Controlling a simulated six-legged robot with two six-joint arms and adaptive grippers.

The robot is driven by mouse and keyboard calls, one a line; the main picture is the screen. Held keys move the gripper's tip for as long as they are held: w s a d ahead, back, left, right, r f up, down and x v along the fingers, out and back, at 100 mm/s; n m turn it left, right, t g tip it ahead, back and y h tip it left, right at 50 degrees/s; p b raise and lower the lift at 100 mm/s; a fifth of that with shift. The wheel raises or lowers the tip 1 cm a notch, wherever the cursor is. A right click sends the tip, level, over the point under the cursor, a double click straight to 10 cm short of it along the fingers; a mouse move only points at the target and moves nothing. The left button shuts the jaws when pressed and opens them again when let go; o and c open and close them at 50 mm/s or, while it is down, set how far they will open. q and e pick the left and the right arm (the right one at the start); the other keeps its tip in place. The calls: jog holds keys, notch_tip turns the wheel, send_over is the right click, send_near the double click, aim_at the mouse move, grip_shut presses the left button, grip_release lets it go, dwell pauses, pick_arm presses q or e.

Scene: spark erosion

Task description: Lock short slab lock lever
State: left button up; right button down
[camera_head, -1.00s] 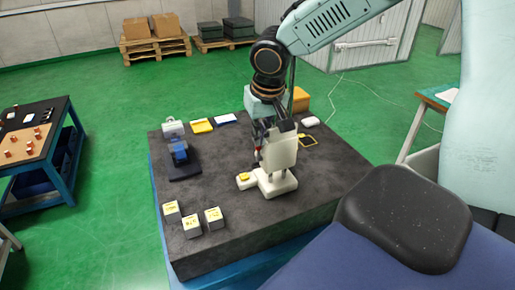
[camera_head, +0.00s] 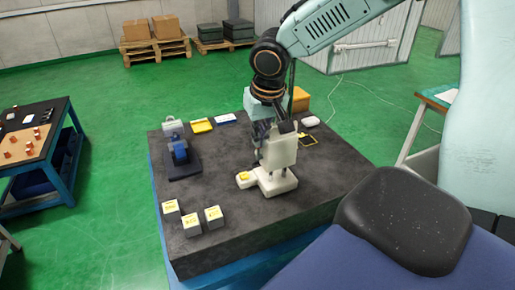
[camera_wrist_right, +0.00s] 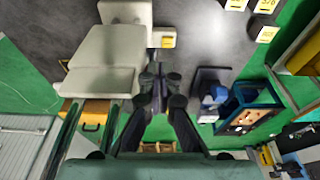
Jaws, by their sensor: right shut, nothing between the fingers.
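A cream fixture (camera_head: 278,182) with a short foot and an upright slab (camera_head: 281,152) stands near the middle of the dark table. In the right wrist view the cream slab (camera_wrist_right: 108,46) lies left of the fingers. I cannot make out the lock lever clearly in either view. My right gripper (camera_head: 262,145) is beside the slab's left side, partly hidden behind it. In the right wrist view its fingertips (camera_wrist_right: 158,76) are together and empty, close to the slab's right edge; I cannot tell whether they touch it. My left gripper is not in view.
A blue clamp-like device (camera_head: 180,153) stands on the table (camera_head: 235,215) to the left. Several pale blocks with yellow labels (camera_head: 191,224) sit at the front left. Yellow and white trays (camera_head: 201,125) lie at the back. The table's front middle is clear.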

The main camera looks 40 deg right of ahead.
jog(key=shift+d+f+b, duration=0.1)
jog(key=shift+f+b, duration=0.4)
jog(key=shift+f, duration=0.15)
jog(key=shift+w, duration=0.15)
jog(key=shift+w+d, duration=0.15)
jog(key=shift+w, duration=0.1)
